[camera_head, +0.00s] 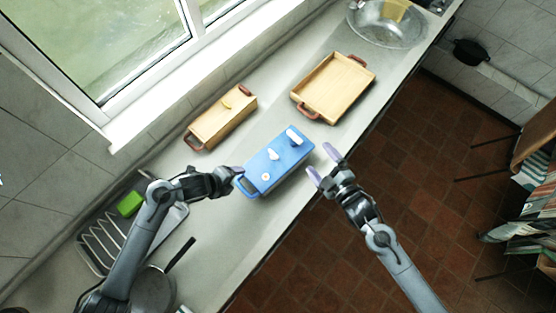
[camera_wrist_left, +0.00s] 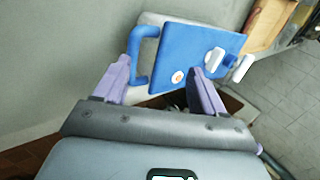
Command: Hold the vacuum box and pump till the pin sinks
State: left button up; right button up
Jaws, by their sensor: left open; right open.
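The blue vacuum box (camera_head: 279,161) stands on the counter in the head view. Its lid carries a white pump handle (camera_head: 294,135), a second white knob (camera_head: 273,154) and a small round white spot with an orange centre (camera_head: 265,177), which may be the pin. A blue loop handle (camera_head: 246,187) is on its near left end. My left gripper (camera_head: 239,180) is open at that handle. In the left wrist view the blue handle (camera_wrist_left: 141,58) lies between the open fingers, not gripped. My right gripper (camera_head: 322,164) is open and empty, to the right of the box, apart from it.
A wooden box with red handles (camera_head: 222,118) and a wooden tray (camera_head: 334,88) stand behind the vacuum box. A glass bowl (camera_head: 388,24) is at the far end. A dish rack (camera_head: 101,243) with a green sponge (camera_head: 130,204) and a pan (camera_head: 153,291) are at the left.

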pick_arm(q)
jog(key=w+d+r+p+v, duration=0.2)
jog(key=p+v, duration=0.3)
jog(key=v, duration=1.2)
jog(key=shift+p, duration=0.35)
jog(key=shift+f, duration=0.15)
